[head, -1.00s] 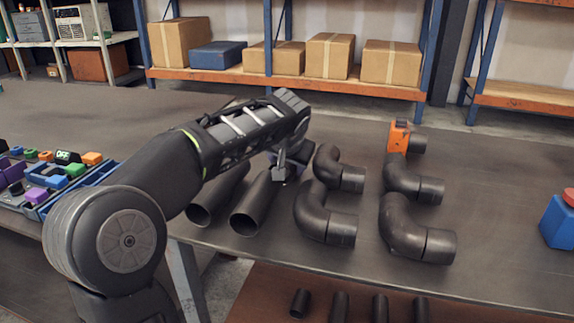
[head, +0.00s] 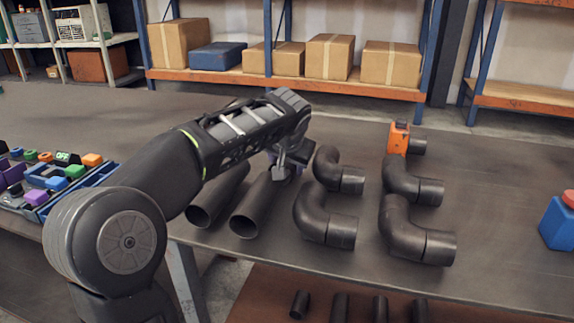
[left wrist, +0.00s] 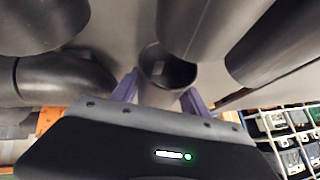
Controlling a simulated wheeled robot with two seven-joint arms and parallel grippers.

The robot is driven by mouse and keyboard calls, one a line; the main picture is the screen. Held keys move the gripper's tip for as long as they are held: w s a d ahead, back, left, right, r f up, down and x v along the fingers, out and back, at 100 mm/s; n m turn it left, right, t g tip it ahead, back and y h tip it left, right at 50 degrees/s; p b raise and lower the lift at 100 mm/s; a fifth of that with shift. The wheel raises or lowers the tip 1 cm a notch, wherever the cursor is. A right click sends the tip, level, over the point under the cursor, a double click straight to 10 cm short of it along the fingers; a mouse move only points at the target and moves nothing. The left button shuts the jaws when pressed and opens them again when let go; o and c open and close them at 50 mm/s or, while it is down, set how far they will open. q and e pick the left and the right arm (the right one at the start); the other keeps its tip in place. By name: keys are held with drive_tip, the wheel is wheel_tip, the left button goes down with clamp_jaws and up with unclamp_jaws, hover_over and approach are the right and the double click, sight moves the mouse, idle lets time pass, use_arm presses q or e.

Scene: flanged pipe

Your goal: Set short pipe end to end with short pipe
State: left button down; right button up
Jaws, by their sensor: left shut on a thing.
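My left gripper (head: 286,168) is behind the far end of the right one of two dark grey straight pipes lying side by side on the table, the left pipe (head: 216,196) and the right pipe (head: 256,208). In the left wrist view its purple fingers (left wrist: 160,92) are shut on a dark short pipe (left wrist: 150,93), whose open mouth shows between them. The mouth is close to the end of another pipe (left wrist: 212,28); I cannot tell whether they touch. In the head view the held pipe is hidden by my wrist. My right gripper is not in view.
A blue box with a red top (head: 557,222) is at the far right. A tray of coloured parts (head: 60,180) is at left. More pipe pieces (head: 300,304) are below.

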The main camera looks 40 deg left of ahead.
use_arm(q)
wheel_tip(320, 180, up, 10)
drive_tip(key=shift+f+p, duration=0.2)
drive_tip(key=shift+p, duration=1.05)
